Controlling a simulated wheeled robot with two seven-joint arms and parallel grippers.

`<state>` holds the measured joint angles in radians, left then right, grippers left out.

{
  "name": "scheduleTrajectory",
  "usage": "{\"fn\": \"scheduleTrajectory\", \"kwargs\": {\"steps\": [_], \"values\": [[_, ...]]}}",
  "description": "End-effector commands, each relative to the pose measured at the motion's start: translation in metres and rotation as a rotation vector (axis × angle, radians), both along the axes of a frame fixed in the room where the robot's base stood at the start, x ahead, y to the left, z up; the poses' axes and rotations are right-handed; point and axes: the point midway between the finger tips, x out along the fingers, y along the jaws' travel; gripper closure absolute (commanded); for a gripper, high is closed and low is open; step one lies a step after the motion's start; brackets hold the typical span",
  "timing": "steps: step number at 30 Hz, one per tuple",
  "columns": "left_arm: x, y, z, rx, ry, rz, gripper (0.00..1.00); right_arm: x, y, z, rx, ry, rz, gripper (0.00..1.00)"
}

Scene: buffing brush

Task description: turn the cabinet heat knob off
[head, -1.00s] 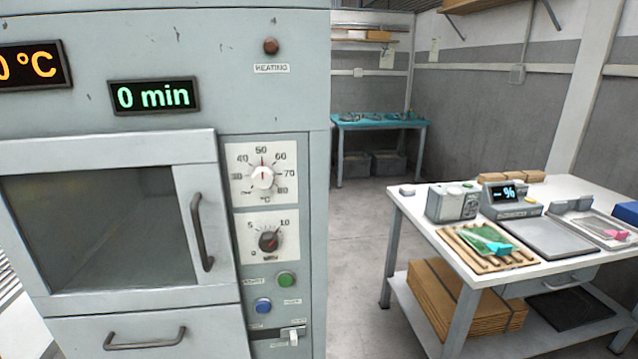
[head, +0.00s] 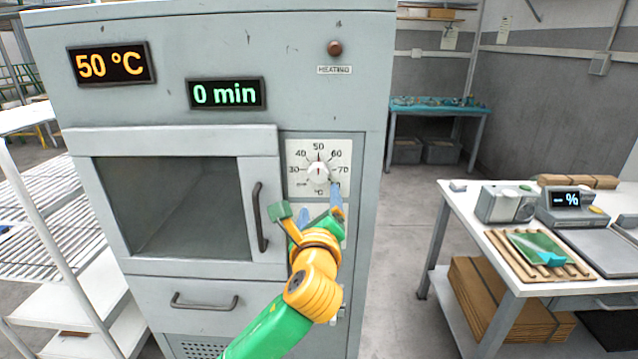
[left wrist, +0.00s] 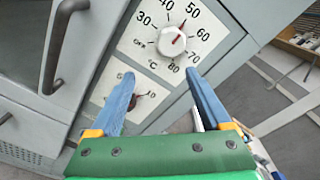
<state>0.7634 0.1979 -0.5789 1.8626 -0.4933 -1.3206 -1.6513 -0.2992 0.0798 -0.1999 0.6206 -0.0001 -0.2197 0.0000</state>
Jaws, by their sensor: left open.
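The cabinet heat knob (head: 318,173) is a white round knob on a white °C scale plate, its red mark pointing up at about 50. It also shows in the left wrist view (left wrist: 172,42), beyond the fingertips. My left gripper (head: 320,204) is open and empty, its blue fingers just below the knob and apart from it. In the left wrist view the gripper (left wrist: 160,77) has its two fingers spread, with the scale plate's lower edge between them. The cabinet (head: 225,45) reads 50 °C and 0 min. My right gripper is not in view.
The lower timer dial (left wrist: 138,101) is hidden behind my gripper in the head view. The cabinet door handle (head: 260,217) stands out left of my gripper. A white table (head: 462,212) with devices stands at right. A white rack (head: 40,230) is at left.

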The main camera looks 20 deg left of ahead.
Motion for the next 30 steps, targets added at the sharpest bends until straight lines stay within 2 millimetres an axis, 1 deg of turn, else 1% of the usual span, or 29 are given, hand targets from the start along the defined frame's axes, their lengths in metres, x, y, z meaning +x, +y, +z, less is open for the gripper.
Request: {"fn": "scheduleTrajectory", "kwargs": {"steps": [1, 3, 4, 5, 9, 12, 15, 19, 25, 26, 27, 29, 30], "values": [[-0.005, -0.001, 0.021, 0.038, -0.029, 0.004, 0.19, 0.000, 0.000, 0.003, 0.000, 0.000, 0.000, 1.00], [-0.006, 0.001, 0.032, 0.070, -0.043, 0.011, 0.19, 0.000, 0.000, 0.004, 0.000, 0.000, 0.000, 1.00], [-0.004, 0.002, 0.034, 0.075, -0.043, 0.013, 0.19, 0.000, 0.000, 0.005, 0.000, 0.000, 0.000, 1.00], [0.001, 0.003, 0.035, 0.077, -0.044, 0.014, 0.19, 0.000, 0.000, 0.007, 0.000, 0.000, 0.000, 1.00], [0.029, 0.012, 0.034, 0.076, -0.040, 0.015, 0.19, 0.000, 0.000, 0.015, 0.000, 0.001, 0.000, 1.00], [0.044, 0.016, 0.033, 0.075, -0.040, 0.015, 0.19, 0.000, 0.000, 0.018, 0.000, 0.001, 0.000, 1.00], [0.053, 0.018, 0.032, 0.073, -0.041, 0.013, 0.19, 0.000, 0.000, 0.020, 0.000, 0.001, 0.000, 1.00], [0.059, 0.019, 0.030, 0.072, -0.041, 0.011, 0.19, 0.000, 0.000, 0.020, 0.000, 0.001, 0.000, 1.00], [0.059, 0.020, 0.030, 0.071, -0.041, 0.011, 0.19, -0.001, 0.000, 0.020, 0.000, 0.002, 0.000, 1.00], [0.059, 0.020, 0.030, 0.071, -0.041, 0.011, 0.24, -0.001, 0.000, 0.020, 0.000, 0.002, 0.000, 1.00], [0.059, 0.020, 0.030, 0.071, -0.041, 0.011, 0.35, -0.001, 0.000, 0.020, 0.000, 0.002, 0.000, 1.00], [0.059, 0.020, 0.030, 0.071, -0.041, 0.011, 0.51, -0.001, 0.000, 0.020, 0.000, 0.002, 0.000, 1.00], [0.059, 0.020, 0.030, 0.071, -0.041, 0.011, 0.62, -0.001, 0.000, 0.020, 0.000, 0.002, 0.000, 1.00]]}}
